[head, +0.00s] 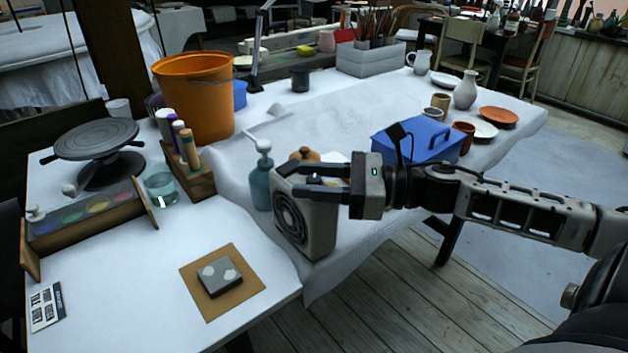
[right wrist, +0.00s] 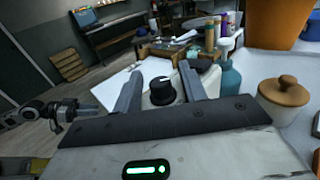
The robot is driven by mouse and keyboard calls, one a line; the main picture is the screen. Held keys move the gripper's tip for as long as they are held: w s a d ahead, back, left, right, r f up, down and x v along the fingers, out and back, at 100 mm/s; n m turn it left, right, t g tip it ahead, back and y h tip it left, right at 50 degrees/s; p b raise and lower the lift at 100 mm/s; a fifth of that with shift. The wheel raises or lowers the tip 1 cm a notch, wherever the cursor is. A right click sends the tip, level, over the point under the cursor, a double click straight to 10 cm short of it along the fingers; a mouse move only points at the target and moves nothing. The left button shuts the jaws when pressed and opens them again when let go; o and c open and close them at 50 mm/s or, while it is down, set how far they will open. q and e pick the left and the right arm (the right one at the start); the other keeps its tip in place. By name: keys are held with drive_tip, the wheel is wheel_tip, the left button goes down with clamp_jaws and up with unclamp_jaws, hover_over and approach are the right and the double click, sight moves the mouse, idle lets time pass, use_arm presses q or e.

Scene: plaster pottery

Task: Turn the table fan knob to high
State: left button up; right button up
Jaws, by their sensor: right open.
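The table fan (head: 322,228) is a small beige box with a dark round grille, standing at the table's front edge in the head view. My right gripper (head: 290,179) is over the fan's top, with its fingers apart. In the right wrist view, the black fan knob (right wrist: 162,90) with a pale pointer line sits on the fan's light top, between the open fingers of the right gripper (right wrist: 160,82). A gap shows on both sides of the knob. What seems to be my left gripper (right wrist: 72,112) shows small at the left.
A teal pump bottle (head: 261,180) stands close to the fan's left, and a lidded tan jar (right wrist: 283,95) is beside it. A blue toolbox (head: 415,140) is on the right. A grey block on a brown board (head: 235,300) lies at the front. The white table's middle is clear.

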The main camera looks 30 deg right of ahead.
drive_tip(key=shift+c, duration=0.3)
clamp_jaws()
